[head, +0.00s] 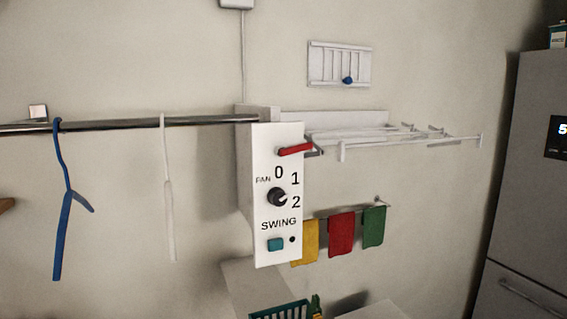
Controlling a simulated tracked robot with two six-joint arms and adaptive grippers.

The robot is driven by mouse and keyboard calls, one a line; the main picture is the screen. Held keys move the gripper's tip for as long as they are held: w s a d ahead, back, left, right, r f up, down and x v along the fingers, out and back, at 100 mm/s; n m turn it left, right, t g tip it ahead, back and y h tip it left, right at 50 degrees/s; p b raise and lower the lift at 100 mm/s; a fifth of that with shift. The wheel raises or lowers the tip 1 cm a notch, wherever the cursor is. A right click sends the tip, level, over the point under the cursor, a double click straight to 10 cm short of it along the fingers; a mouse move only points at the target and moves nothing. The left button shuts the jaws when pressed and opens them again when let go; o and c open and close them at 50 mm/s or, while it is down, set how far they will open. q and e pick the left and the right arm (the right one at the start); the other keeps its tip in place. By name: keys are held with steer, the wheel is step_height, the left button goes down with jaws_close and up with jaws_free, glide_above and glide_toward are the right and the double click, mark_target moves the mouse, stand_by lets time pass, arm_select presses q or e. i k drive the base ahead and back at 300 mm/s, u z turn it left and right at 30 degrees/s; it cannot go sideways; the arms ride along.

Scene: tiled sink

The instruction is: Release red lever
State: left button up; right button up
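The red lever (295,149) is at the top of a white control panel (262,245), in the middle of the head view. It points right and slightly up, and its right end reaches past the panel's right edge beside a small grey bracket. Below it on the panel are a black fan knob (277,197) with the marks 0, 1 and 2, a teal swing button (275,244) and a small dark dot. Neither of my grippers is in view, and nothing touches the lever.
A metal rail (200,120) with a blue hanger (64,215) and a white hanger (169,200) runs left of the panel. A white drying rack (400,137) juts out at right. Yellow, red (341,234) and green cloths hang below it. A grey fridge (525,170) stands far right.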

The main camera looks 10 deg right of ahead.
mark_target(280, 151)
steer(key=u, duration=0.9)
steer(key=k, duration=1.4)
steer(key=z, duration=0.5)
steer(key=i, duration=1)
